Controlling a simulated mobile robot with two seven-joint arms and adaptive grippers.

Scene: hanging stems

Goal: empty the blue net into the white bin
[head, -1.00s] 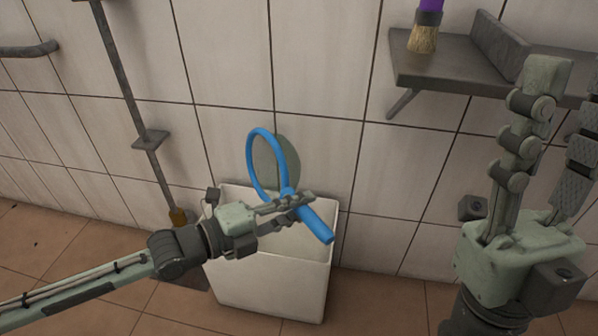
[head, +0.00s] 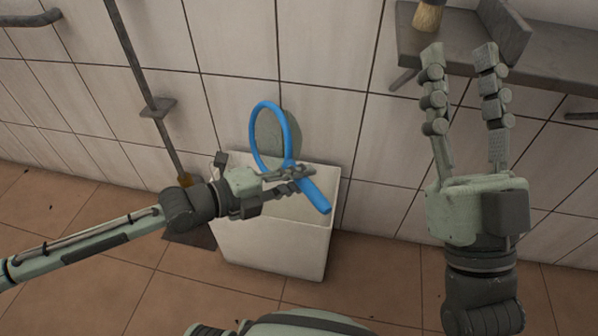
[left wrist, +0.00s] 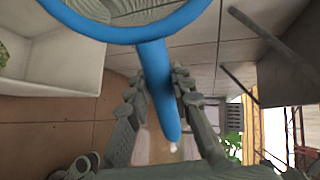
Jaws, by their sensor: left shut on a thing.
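The blue net (head: 254,137) is a blue hoop with a short handle and a grey-green mesh behind the hoop. My left gripper (head: 308,182) is shut on its handle and holds it over the white bin (head: 272,246). The hoop stands up on edge, above the bin's back rim. In the left wrist view the net's handle (left wrist: 158,88) runs between the two fingers. The bin (left wrist: 60,50) shows at the left there, with something greenish at its edge. Whether the mesh holds anything is not clear. My right gripper (head: 460,55) is open, empty and raised at the right.
A grey wall shelf (head: 450,50) with a brush (head: 429,15) on it is behind my right gripper. A dark upright pole (head: 135,60) stands against the tiled wall at the left. The tiled floor (head: 90,215) is mostly clear.

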